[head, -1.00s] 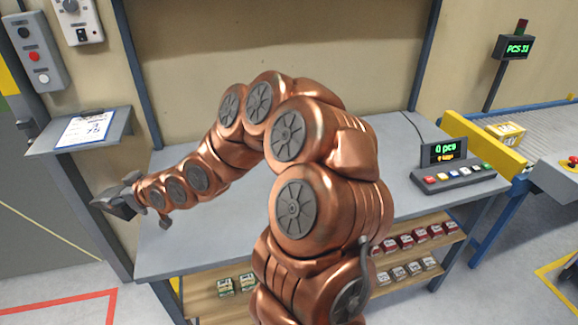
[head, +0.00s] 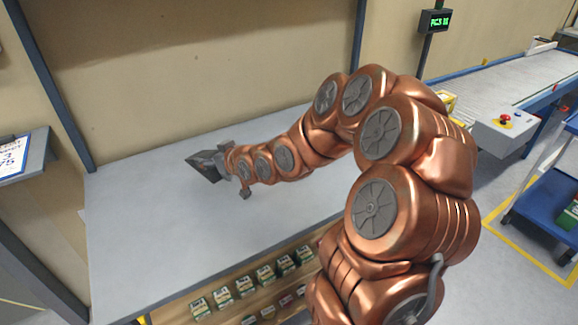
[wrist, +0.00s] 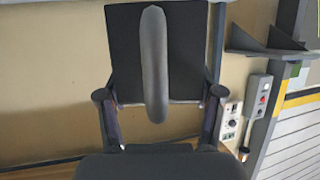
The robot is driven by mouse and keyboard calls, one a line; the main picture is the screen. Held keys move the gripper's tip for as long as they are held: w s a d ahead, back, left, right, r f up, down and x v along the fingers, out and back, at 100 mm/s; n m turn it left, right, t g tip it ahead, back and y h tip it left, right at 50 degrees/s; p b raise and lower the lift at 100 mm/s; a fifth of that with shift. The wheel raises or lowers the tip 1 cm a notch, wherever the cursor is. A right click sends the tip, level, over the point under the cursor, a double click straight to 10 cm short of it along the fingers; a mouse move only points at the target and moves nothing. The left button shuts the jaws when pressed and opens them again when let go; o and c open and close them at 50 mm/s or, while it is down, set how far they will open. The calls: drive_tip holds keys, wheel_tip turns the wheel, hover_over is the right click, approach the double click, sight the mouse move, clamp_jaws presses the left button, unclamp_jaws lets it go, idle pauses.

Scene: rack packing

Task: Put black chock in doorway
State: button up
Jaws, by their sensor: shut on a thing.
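My gripper (head: 222,162) is shut on the black chock (head: 203,168), a dark wedge held out in front of it above the grey workbench. In the wrist view the chock shows as a black block (wrist: 128,60) between my two fingers, with a rounded grey bar (wrist: 154,65) down its middle. The doorway cannot be made out for certain. A pale slatted surface with a yellow strip (wrist: 300,100) stands at the right edge of the wrist view.
The workbench top (head: 130,220) is bare, with small boxes (head: 243,287) on a shelf below. A clipboard ledge (head: 35,160) is at left. A conveyor (head: 490,85) and a blue cart (head: 550,195) are at right. Control boxes (wrist: 258,105) hang on the wall.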

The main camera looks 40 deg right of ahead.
drive_tip(key=s+d+f+m+h+b, duration=0.2)
drive_tip(key=d+f+b, duration=0.1)
drive_tip(key=d, duration=0.5)
drive_tip(key=s+d+f+m+h+b, duration=0.1)
drive_tip(key=s+d+f+h+b, duration=0.15)
drive_tip(key=d, duration=0.45)
drive_tip(key=shift+y, duration=0.35)
drive_tip(key=w+d+p, duration=0.2)
drive_tip(key=d, duration=0.2)
drive_tip(key=w+d+f+p, duration=0.1)
drive_tip(key=w+d+p, duration=0.1)
drive_tip(key=d, duration=0.3)
drive_tip(key=w+d+f+p, duration=0.1)
drive_tip(key=w+d+p, duration=0.1)
drive_tip(key=w+d, duration=0.2)
drive_tip(key=shift+w+d+f, duration=0.15)
drive_tip(key=shift+w+d, duration=0.05)
drive_tip(key=shift+d, duration=0.3)
drive_tip(key=shift+f+p, duration=0.35)
drive_tip(key=shift+f, duration=1.4)
drive_tip(key=shift+f, duration=0.2)
drive_tip(key=o, duration=1.7)
